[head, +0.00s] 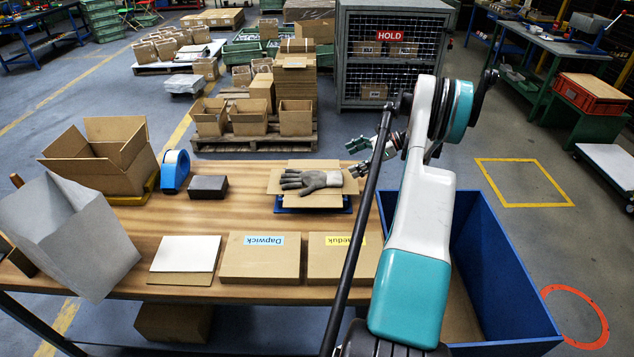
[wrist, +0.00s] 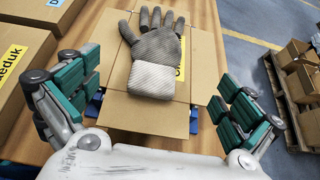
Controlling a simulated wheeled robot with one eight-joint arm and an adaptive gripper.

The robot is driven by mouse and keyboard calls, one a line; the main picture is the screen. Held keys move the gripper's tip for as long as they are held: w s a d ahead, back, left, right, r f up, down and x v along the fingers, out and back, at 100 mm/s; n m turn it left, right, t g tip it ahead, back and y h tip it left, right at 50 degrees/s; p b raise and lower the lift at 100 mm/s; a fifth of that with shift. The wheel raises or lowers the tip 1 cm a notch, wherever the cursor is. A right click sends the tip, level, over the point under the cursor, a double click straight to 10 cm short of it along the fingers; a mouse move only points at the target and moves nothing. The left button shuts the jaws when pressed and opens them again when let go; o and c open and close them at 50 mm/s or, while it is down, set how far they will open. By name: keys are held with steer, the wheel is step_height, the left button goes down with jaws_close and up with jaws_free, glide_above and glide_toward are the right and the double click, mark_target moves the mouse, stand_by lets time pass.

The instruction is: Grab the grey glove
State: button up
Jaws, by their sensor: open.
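The grey glove (head: 312,181) lies flat on an open-flapped cardboard box (head: 318,200) that rests on a blue base at the table's right end. The glove (wrist: 155,58) also shows in the wrist view, fingers pointing away from me, cuff nearest. My gripper (wrist: 162,108) is open, with green-padded fingers spread to either side of the box's near flap. The glove lies ahead of the fingers, not between them. In the head view my gripper (head: 362,160) is at the right of the box, partly hidden by my arm.
Two flat boxes labelled Dapwick (head: 262,262) and "…eduk" (head: 330,262) lie at the table's front. A blue tape dispenser (head: 174,170) and a dark block (head: 208,187) stand left of the glove. A deep blue bin (head: 506,262) is right of the wooden table (head: 225,215).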

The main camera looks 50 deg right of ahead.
mark_target(317, 176)
steer(key=b+x, duration=0.2)
steer(key=x, duration=0.6)
steer(key=shift+w+a+f, duration=0.1)
steer(key=shift+f, duration=0.05)
steer(key=b+x, duration=0.1)
steer(key=x, duration=0.1)
steer(key=b+x, duration=0.1)
steer(key=x, duration=0.2)
steer(key=shift+f, duration=0.3)
steer(key=shift+c, duration=0.2)
